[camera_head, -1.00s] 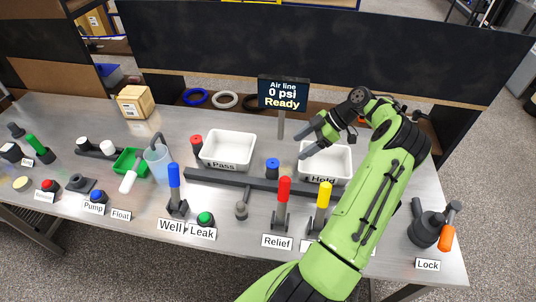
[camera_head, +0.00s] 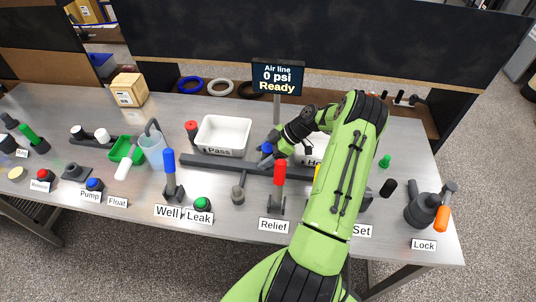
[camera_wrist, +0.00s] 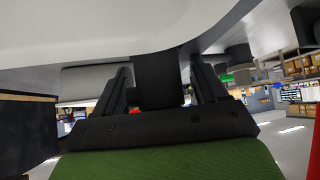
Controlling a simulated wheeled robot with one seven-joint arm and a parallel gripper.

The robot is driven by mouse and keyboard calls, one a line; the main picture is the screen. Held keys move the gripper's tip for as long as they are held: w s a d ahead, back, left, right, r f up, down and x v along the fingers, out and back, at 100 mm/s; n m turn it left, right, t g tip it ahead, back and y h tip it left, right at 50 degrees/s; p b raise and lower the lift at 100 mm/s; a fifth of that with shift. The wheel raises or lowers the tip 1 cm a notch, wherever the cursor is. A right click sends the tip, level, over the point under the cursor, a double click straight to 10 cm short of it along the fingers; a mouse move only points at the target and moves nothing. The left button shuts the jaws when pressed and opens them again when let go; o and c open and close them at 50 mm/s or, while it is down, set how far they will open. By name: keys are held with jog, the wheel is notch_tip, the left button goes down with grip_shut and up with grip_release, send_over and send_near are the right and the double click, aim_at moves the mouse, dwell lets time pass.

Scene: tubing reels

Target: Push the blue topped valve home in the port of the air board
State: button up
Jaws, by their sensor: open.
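The blue topped valve (camera_head: 266,149) is near the long dark bar (camera_head: 225,168) in the middle of the bench, partly hidden by my gripper. My gripper (camera_head: 272,157) is at the valve, reaching in from the right. In the wrist view the two fingers (camera_wrist: 158,82) stand apart, with a dark upright shape between them that may be the valve's body. I cannot tell whether the fingers touch it. The port and how deep the valve sits are hidden. I cannot make out for sure which part is the air board.
A red-topped piece (camera_head: 191,128) stands left of the white Pass tray (camera_head: 222,118). The Hold tray is mostly behind my arm. The red Relief lever (camera_head: 279,174) stands close in front. The air line sign (camera_head: 277,76) reads 0 psi, Ready.

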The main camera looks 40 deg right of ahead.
jog(key=shift+s, duration=0.1)
jog(key=shift+c, duration=0.8)
jog(key=c, duration=1)
